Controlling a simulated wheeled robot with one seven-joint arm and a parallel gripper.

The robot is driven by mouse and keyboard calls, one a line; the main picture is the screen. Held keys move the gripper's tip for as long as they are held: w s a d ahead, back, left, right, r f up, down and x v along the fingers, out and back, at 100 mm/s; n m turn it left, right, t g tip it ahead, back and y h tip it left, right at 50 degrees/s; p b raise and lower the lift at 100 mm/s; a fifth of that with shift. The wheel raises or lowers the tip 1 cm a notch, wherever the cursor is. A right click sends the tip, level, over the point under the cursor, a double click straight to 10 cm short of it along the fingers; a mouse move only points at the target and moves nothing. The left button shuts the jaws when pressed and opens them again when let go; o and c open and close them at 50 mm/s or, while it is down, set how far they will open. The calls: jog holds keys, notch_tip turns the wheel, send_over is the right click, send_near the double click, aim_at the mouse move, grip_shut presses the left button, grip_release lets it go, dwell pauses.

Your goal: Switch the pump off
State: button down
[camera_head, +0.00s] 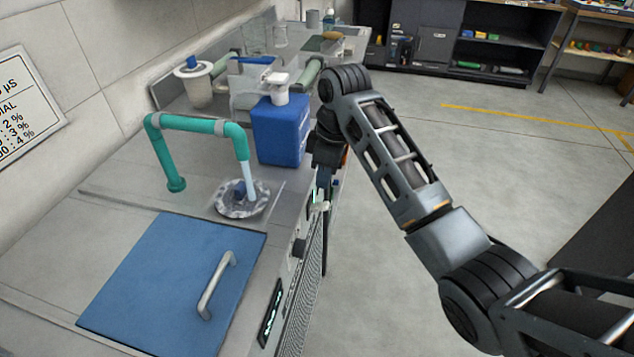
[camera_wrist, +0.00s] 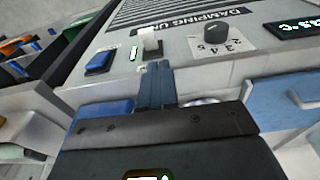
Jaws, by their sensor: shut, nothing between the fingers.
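The unit's front panel fills the upper wrist view. A white switch lever (camera_wrist: 150,42) stands out from it, with a small lit green lamp (camera_wrist: 133,54) to its left. A blue button (camera_wrist: 99,63) sits further left and a dark numbered knob (camera_wrist: 212,35) to the right. My gripper (camera_wrist: 156,68) is shut and empty, its fingertips just below the white lever; I cannot tell whether they touch it. In the head view the white lever (camera_head: 320,205) shows at the counter's front edge below my wrist. A teal pipe (camera_head: 190,124) pours pale liquid into a round drain (camera_head: 242,200).
A blue container (camera_head: 281,130) stands on the counter beside my wrist. A blue lid (camera_head: 165,285) with a grey handle lies at the front. A lit display (camera_head: 270,312) is on the front panel. The floor at the right is open.

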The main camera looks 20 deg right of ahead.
aim_at(319, 205)
jog(key=shift+w+d+r, duration=0.3)
jog(key=shift+w+r, duration=0.1)
jog(key=shift+r, duration=0.15)
jog(key=shift+w+d+r, duration=0.3)
jog(key=shift+w+r, duration=0.05)
jog(key=shift+r, duration=0.2)
jog(key=shift+f, duration=0.1)
jog(key=f, duration=0.6)
jog(key=a+f, duration=0.1)
jog(key=f, duration=0.2)
jog(key=shift+w+f+p, duration=0.3)
jog(key=shift+f+p, duration=0.05)
jog(key=shift+f, duration=0.05)
